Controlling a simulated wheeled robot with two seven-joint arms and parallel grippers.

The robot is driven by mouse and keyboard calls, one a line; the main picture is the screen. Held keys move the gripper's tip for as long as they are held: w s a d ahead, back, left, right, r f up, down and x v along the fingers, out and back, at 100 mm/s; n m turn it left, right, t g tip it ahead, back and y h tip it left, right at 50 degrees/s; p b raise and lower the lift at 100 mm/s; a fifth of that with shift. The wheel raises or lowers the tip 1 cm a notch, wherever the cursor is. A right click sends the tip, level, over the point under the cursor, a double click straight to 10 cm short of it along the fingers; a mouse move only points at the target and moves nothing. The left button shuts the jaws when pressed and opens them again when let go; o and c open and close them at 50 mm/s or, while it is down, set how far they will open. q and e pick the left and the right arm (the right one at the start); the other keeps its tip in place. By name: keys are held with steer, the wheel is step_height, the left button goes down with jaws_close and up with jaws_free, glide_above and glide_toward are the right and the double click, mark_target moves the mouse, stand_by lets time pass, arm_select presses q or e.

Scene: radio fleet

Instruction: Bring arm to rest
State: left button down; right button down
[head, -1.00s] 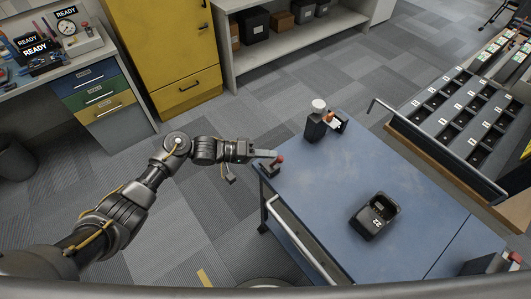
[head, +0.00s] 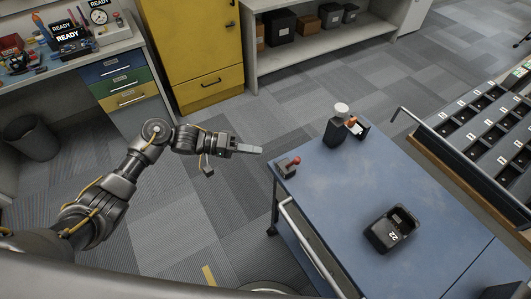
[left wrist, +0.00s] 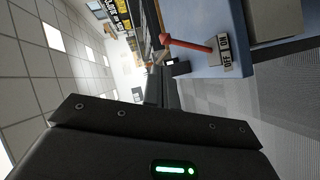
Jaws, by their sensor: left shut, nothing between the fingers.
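My left arm comes in from the left in the head view. Its gripper (head: 257,151) is shut and empty, held over the floor just off the near-left corner of the blue cart top (head: 340,200). A red lever (head: 289,164) stands on that corner, close to the fingertips, with a small gap in the picture. In the left wrist view the red lever (left wrist: 190,45) shows beside an OFF/ON label (left wrist: 224,48), beyond the dark gripper body. My right gripper does not show clearly in either view.
A black device marked 22 (head: 390,230) and a dark bottle-like item with a white top (head: 338,125) sit on the cart. A slotted rack (head: 485,130) is at right. A workbench (head: 75,65), yellow cabinet (head: 195,50) and shelf (head: 300,50) stand behind.

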arm_select(q)
steer(key=shift+a+r, duration=0.15)
steer(key=shift+a, duration=0.25)
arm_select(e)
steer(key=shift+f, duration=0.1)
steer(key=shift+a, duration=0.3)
